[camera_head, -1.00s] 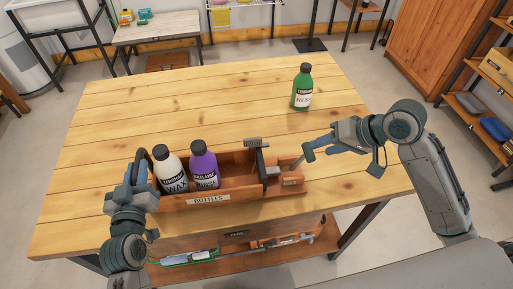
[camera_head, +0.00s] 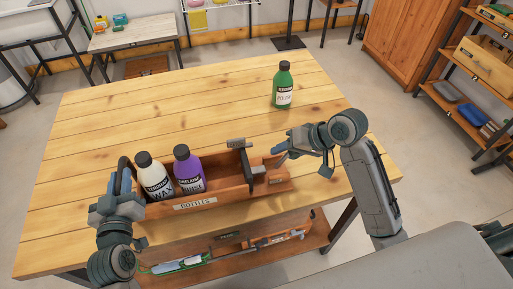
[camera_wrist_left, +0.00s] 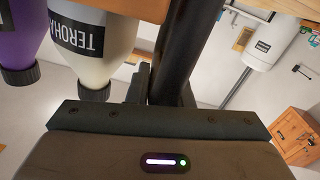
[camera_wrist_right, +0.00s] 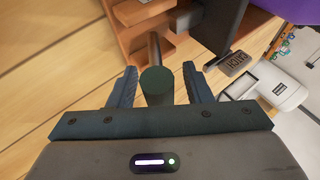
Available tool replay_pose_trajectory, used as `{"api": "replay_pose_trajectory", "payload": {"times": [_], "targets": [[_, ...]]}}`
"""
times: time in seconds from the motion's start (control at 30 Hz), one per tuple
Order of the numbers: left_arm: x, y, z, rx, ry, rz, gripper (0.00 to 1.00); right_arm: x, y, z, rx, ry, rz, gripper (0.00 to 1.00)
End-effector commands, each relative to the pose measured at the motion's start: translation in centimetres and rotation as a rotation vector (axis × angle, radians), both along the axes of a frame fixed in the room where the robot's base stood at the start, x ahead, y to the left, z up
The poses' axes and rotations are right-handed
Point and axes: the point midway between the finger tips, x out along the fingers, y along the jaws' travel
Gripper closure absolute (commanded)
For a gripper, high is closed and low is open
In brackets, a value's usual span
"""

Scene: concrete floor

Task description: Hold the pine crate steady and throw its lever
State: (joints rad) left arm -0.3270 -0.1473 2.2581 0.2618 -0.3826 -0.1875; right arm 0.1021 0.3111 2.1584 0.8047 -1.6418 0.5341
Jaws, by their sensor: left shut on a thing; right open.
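The pine crate (camera_head: 216,200), labelled BOTTLES, stands near the table's front edge. A white bottle (camera_head: 154,178) and a purple bottle (camera_head: 187,170) stand in it. My left gripper (camera_head: 122,187) is shut on the dark handle bar (camera_wrist_left: 174,50) at the crate's left end. The lever (camera_wrist_right: 157,84), a thin rod with a dark green round knob, stands at the crate's right end. My right gripper (camera_head: 283,150) is open there; in the right wrist view its fingers are either side of the knob, with gaps showing. The head view hides most of the lever.
A green bottle (camera_head: 283,88) stands apart at the back right of the wooden table (camera_head: 110,120). Tools lie on the shelf (camera_head: 220,262) below. The table's middle and back are mostly clear.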

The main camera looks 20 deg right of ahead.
Motion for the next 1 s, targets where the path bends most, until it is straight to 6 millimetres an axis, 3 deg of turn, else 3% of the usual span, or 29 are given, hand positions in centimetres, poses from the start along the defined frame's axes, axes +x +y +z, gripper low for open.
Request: {"api": "replay_pose_trajectory", "payload": {"times": [0.07,0.3,1.0], "targets": [[0.0,-0.1,-0.4,-0.003,0.01,-0.002,1.0,0.0,0.0,-0.1,0.0,0.0,0.0,0.57],[0.0,-0.1,-0.4,-0.002,0.01,-0.002,1.0,0.0,0.0,0.0,0.0,0.0,0.0,1.0],[0.0,-0.1,-0.4,-0.003,0.01,-0.002,1.0,0.0,1.3,0.6,0.008,-0.002,0.002,1.0]]}}
